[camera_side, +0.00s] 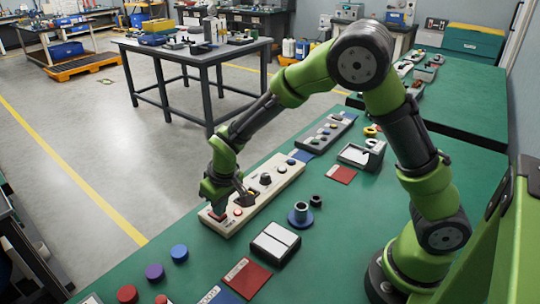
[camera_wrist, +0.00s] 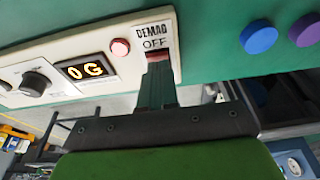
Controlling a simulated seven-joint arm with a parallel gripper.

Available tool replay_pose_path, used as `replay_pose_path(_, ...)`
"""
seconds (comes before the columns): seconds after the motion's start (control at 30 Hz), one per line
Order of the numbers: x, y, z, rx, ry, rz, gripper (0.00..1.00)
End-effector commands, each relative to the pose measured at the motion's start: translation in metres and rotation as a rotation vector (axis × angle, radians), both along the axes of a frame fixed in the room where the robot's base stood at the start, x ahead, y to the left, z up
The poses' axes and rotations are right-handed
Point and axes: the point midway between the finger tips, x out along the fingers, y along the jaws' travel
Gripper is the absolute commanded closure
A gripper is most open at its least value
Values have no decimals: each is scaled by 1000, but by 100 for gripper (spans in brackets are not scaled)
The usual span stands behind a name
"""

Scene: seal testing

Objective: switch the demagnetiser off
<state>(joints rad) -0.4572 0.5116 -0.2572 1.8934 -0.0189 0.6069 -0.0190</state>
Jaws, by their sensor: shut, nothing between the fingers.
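The demagnetiser is a long off-white panel (camera_side: 287,174) on the green bench; it also fills the upper left of the wrist view (camera_wrist: 105,38). It bears the label "DEMAG OFF" (camera_wrist: 153,36), a round red lamp or button (camera_wrist: 120,47), a display (camera_wrist: 86,70) reading "0 G" and a black knob (camera_wrist: 35,82). A red switch (camera_wrist: 157,57) under the label is mostly hidden by my fingertips. My gripper (camera_wrist: 160,70) is shut and empty, its tips over the switch. Contact cannot be told. In the side view my gripper (camera_side: 216,209) is at the panel's near left end.
Blue (camera_side: 180,252), purple (camera_side: 154,271) and red (camera_side: 127,293) discs lie left of the panel's near end. A blue flanged part (camera_side: 300,217), a black ring (camera_side: 316,200) and a black-and-white tray (camera_side: 275,242) stand to its right. A grey panel (camera_side: 325,132) lies beyond.

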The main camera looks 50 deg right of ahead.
Motion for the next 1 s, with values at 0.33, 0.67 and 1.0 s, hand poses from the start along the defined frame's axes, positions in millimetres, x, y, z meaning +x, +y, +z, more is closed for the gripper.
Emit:
replay_pose_path(0.33,-3,0,-7,-2,-68,1,100)
replay_pose_path(0.67,0,0,-6,-2,-66,-1,100)
replay_pose_path(1.0,12,0,-1,-2,-65,0,100)
